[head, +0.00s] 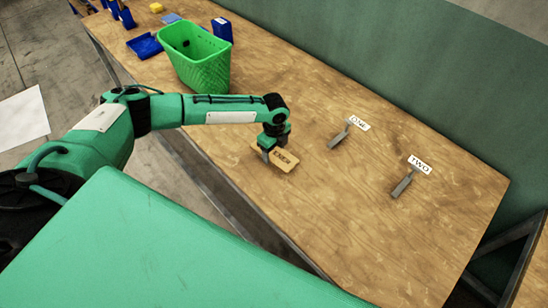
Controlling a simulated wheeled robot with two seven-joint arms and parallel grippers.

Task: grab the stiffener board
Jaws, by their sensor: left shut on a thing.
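The stiffener board (285,161) is a small flat tan piece with dark lettering. It is at the front edge of the wooden table, near the middle of the head view. My left gripper (267,153) points down at the board's left end and is shut on it. The gripper covers part of that end. I cannot tell whether the board touches the table or is slightly above it. My right gripper is not in view.
A green basket (204,70) stands left on the table (400,250), with blue bins (145,46) behind it. Two small grey clamps or stands carry white signs reading ONE (358,123) and TWO (419,165). The table's right front part is clear.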

